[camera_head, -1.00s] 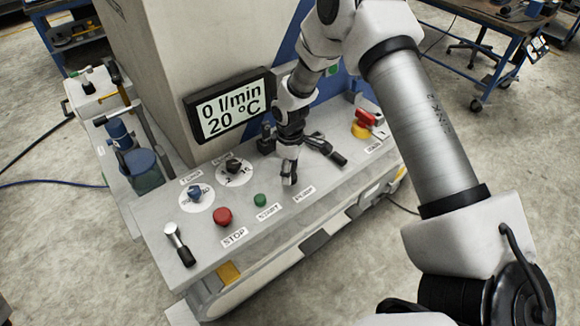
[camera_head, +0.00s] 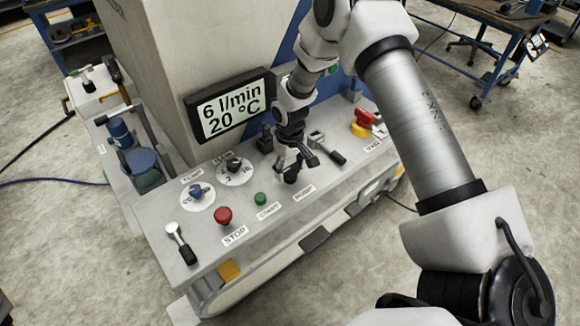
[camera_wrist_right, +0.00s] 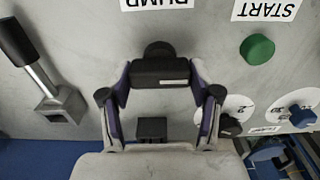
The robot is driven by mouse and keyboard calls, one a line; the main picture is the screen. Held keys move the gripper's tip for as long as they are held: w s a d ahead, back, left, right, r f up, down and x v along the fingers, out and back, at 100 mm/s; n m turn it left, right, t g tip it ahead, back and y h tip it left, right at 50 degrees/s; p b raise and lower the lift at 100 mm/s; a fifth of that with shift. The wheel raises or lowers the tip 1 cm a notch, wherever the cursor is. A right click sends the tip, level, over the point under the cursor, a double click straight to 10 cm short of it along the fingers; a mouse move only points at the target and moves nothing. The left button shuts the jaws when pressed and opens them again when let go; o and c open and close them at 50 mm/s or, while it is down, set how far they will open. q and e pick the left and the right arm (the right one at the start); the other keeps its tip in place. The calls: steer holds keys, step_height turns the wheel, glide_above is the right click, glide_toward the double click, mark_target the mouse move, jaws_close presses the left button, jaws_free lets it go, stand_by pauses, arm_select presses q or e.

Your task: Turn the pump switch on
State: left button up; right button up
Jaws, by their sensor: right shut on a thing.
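The pump switch has a black handle (camera_head: 291,177), just behind the PUMP label (camera_head: 304,193) on the grey panel. My right gripper (camera_head: 296,164) is at the switch. In the right wrist view the black handle (camera_wrist_right: 160,74) lies across between the two fingers of the right gripper (camera_wrist_right: 161,80), which are shut on it. Part of the switch is hidden by the gripper in the head view. The display (camera_head: 231,104) reads 6 l/min and 20 °C. My left gripper is not in view.
Another black-handled lever (camera_head: 328,148) stands close to the right of the gripper. A green START button (camera_head: 260,199) and a red STOP button (camera_head: 223,215) are to the left. Two dials sit behind them. A red and yellow switch (camera_head: 363,123) is at the far right.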

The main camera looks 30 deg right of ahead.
mark_target(290, 168)
steer(key=shift+s+f, duration=0.15)
steer(key=o, duration=1.1)
steer(key=shift+o, duration=0.2)
steer(key=shift+r, duration=0.3)
step_height(290, 168, up, 12)
steer(key=shift+f, duration=0.2)
